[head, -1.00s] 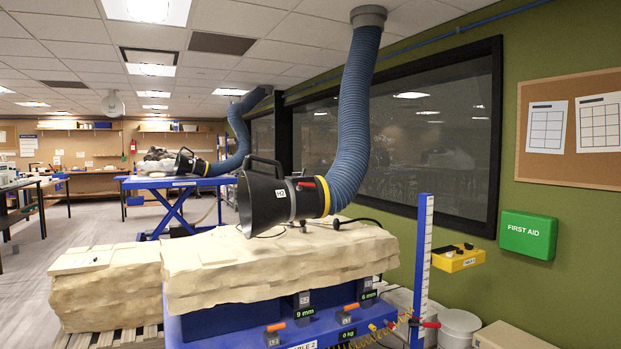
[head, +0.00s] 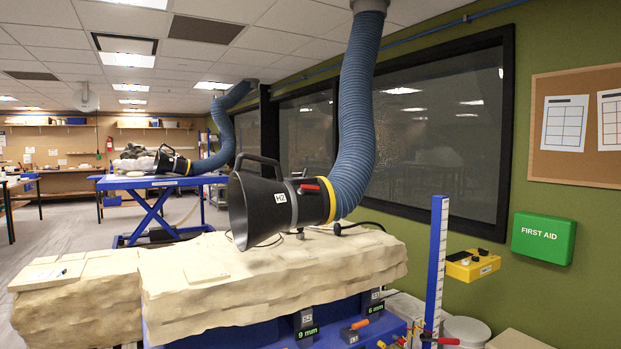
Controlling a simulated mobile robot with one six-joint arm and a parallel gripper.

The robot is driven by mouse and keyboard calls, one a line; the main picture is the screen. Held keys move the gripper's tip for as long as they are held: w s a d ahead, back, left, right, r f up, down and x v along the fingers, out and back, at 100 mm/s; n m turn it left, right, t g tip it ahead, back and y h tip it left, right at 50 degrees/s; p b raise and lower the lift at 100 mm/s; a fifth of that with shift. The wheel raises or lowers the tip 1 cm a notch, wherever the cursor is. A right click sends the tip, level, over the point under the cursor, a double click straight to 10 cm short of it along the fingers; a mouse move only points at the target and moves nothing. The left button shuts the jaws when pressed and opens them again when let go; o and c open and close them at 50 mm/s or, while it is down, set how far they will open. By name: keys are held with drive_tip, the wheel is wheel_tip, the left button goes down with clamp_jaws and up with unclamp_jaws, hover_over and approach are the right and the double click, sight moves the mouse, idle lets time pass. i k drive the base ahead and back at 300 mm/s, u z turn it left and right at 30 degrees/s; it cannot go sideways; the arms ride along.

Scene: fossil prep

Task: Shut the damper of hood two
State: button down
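The near hood (head: 265,203) is a black cone marked H2 with a carry handle on top, a yellow band and a blue hose rising to the ceiling. It hangs just above a pale rock slab (head: 270,265). A small red lever (head: 309,187), likely its damper handle, sits on the collar behind the cone and lies roughly along the duct. I cannot tell the position of the damper plate inside. My gripper is not in view.
The slab rests on a blue lift table (head: 395,325) with orange-handled fittings and a blue upright scale (head: 436,265). A yellow control box (head: 472,265) is on the right wall. A second hood (head: 172,162) stands over a farther blue table (head: 160,182). Open floor lies at left.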

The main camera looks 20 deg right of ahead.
sight(304, 188)
drive_tip(key=u, duration=0.05)
drive_tip(key=i, duration=1)
drive_tip(key=u, duration=0.3)
